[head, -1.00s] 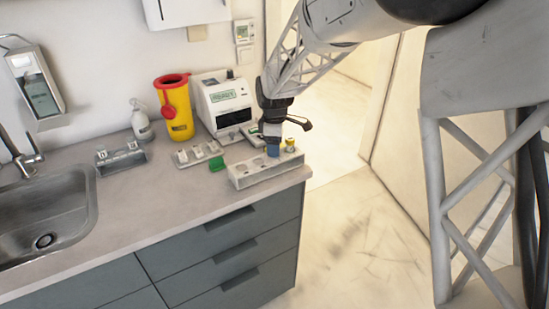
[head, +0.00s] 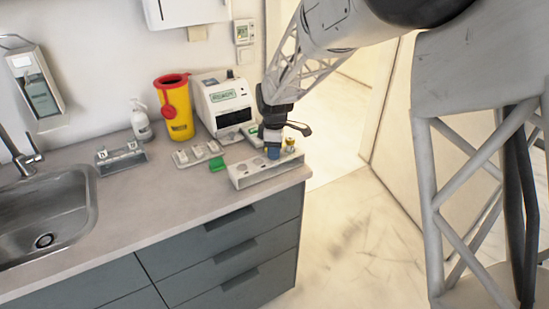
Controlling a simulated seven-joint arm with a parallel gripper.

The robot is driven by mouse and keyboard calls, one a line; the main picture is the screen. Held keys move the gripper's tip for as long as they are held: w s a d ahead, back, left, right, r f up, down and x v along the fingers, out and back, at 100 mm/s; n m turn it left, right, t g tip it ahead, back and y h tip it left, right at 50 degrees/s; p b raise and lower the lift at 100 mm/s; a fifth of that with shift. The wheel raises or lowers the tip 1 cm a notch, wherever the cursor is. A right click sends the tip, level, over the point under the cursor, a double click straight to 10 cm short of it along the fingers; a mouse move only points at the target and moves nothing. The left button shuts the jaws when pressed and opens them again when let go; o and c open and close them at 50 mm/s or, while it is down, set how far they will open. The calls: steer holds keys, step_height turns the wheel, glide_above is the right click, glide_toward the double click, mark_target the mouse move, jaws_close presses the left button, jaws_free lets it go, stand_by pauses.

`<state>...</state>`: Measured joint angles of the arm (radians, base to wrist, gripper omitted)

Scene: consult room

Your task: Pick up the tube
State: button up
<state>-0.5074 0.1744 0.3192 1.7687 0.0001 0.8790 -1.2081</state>
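A pale rack (head: 240,181) with round holes stands near the right end of the counter. A blue piece (head: 273,154), perhaps a tube cap, shows at the right part of the rack, directly below my gripper (head: 272,146). A yellow-capped tube (head: 290,146) stands just right of it at the rack's end. My gripper points down over the blue piece. Its fingertips are small and partly hidden, so I cannot tell whether they are open or closed on it. Which tube the task means is not clear from the view.
A white analyser (head: 224,102) and a yellow sharps bin (head: 177,110) with a red lid stand behind. A small tray (head: 184,161) with a green piece (head: 216,163) lies left of the rack. The counter's front is clear; its right edge is close to the rack.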

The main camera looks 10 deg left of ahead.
steer(key=c, duration=0.4)
steer(key=shift+r, duration=5)
steer(key=w+a+r+m, duration=0.1)
steer(key=w+a+r, duration=0.2)
steer(key=w+a, duration=0.3)
steer(key=w+a+r+m, duration=0.1)
steer(key=w+a+r, duration=0.3)
steer(key=a, duration=0.8)
steer(key=w+a+r+m, duration=0.2)
steer(key=w+a+r, duration=0.2)
steer(key=w+a, duration=0.5)
steer(key=shift+w+a+r, duration=0.1)
steer(key=shift+a, duration=0.15)
steer(key=shift+w+a+r, duration=0.15)
steer(key=shift+w+a, duration=0.05)
steer(key=shift+a, duration=0.35)
steer(key=shift+w+a+r, duration=0.15)
steer(key=shift+w+a, duration=0.05)
steer(key=shift+a, duration=0.35)
